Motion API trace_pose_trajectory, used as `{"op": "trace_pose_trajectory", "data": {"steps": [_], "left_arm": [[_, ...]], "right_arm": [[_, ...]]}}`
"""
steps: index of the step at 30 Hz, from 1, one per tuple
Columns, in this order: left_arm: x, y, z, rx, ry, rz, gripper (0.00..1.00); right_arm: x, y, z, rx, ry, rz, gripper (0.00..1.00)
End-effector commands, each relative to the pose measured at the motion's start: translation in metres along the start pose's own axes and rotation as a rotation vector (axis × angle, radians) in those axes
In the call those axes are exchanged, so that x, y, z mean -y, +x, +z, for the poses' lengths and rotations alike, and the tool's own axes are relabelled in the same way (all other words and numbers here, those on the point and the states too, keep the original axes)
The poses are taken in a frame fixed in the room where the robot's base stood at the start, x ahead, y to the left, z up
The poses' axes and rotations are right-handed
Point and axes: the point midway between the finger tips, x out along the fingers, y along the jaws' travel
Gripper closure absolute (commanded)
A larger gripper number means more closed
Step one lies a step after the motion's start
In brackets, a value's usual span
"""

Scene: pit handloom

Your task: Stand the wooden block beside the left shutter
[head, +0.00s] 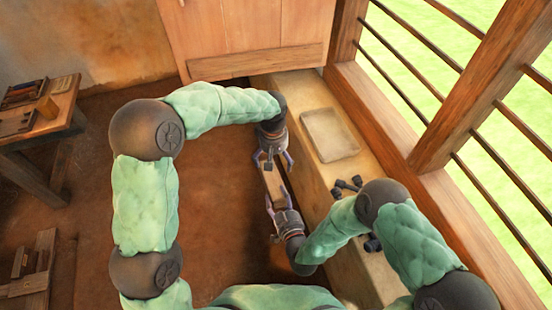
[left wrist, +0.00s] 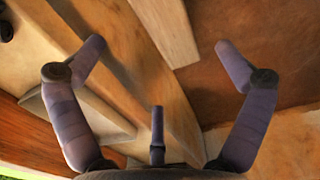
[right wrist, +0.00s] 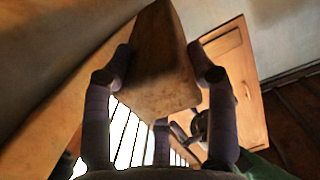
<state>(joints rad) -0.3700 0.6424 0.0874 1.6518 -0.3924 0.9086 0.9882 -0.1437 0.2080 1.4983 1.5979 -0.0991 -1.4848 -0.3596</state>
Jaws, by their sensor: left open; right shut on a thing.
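The wooden block (head: 271,184) is a long pale bar in the air between my two grippers, beside the sill. My right gripper (head: 279,199) is shut on its near end; the right wrist view shows the block (right wrist: 152,70) between the fingers. My left gripper (head: 272,162) is open at the far end of the block. In the left wrist view the block (left wrist: 168,28) shows beyond and between its spread fingers (left wrist: 160,48), apart from them. A plank panel (head: 240,32), seemingly the left shutter, stands at the back, left of the barred window.
A pale sill (head: 305,100) runs along the window, with a shallow tray (head: 330,134) and small dark objects (head: 348,186) on it. A wooden table (head: 55,120) with items stands at left, and a low wooden piece (head: 35,265) below it. The brown floor between is open.

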Motion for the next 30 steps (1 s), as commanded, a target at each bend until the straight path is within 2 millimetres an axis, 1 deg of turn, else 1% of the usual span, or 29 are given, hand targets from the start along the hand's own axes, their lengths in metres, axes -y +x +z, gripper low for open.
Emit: {"op": "trace_pose_trajectory", "data": {"steps": [1,5,13,17,20,23,30], "left_arm": [[-0.002,-0.002,0.003,0.0,0.021,-0.015,0.0],[-0.003,-0.004,0.006,0.002,0.043,-0.033,0.0],[-0.003,-0.004,0.006,0.003,0.043,-0.033,0.0],[-0.003,0.001,0.006,0.003,0.042,-0.033,0.0],[-0.002,0.011,0.007,0.005,0.041,-0.035,0.0],[-0.001,0.025,0.007,0.007,0.041,-0.035,0.0],[0.0,0.066,0.007,0.005,0.041,-0.034,0.0]], "right_arm": [[0.0,0.001,-0.001,-0.003,0.0,0.0,0.82],[0.0,0.001,-0.001,-0.003,0.0,0.0,0.82],[0.0,0.001,-0.001,-0.003,0.0,0.0,0.82],[0.0,0.001,-0.001,-0.003,0.0,0.0,0.82],[0.0,0.001,-0.001,-0.003,0.0,0.0,0.82],[0.0,0.001,-0.001,-0.003,0.0,0.0,0.82],[0.0,0.001,-0.001,-0.003,0.0,0.0,0.82]]}}
